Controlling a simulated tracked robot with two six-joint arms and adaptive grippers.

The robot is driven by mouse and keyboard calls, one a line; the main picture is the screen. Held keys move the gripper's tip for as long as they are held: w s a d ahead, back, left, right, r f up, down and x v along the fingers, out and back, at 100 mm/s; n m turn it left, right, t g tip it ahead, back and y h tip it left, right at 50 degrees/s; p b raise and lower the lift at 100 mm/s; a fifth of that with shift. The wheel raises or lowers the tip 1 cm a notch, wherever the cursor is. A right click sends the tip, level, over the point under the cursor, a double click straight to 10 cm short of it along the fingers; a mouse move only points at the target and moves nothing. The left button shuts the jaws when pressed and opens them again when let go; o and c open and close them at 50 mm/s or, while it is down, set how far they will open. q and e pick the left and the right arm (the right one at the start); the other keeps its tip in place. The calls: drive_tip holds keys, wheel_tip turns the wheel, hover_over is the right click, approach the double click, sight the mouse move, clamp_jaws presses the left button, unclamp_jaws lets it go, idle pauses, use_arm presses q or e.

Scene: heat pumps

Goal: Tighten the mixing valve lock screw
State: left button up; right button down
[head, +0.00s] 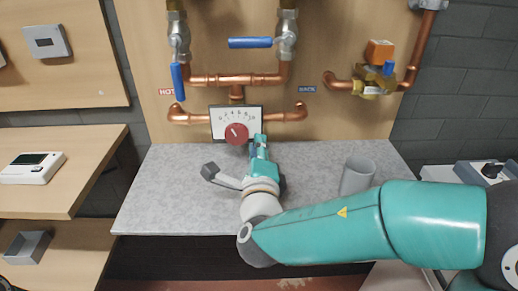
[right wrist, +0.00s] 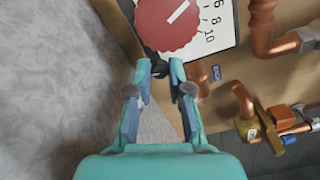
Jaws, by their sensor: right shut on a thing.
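The mixing valve has a red round knob (head: 236,133) with a white pointer line in front of a white numbered scale plate (head: 218,118). The knob also shows large at the top of the right wrist view (right wrist: 168,22). My right gripper (right wrist: 159,74) is shut on this screw. In the head view the right gripper (head: 256,143) reaches up to the lower right of the knob and hides the screw. My left gripper is not in view.
Copper pipes (head: 235,80) run above and beside the scale. Blue-handled valves (head: 250,42) hang above. A grey cup (head: 357,175) stands on the grey worktop (head: 150,200), right of my arm. A brass valve with an orange top (head: 379,53) is at upper right.

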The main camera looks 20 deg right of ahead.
drive_tip(key=m+b, duration=0.2)
drive_tip(key=m, duration=0.1)
drive_tip(key=shift+a+f, duration=0.1)
drive_tip(key=shift+f, duration=0.3)
drive_tip(key=shift+m+b, duration=1.5)
drive_tip(key=shift+m, duration=0.2)
drive_tip(key=c, duration=1.1)
unclamp_jaws()
drive_tip(key=shift+s+r, duration=0.1)
drive_tip(key=shift+r, duration=0.1)
drive_tip(key=shift+s+a+r, duration=0.1)
drive_tip(key=shift+s+a, duration=0.1)
drive_tip(key=shift+s, duration=0.4)
drive_tip(key=v, duration=1)
drive_tip(key=shift+s, duration=0.35)
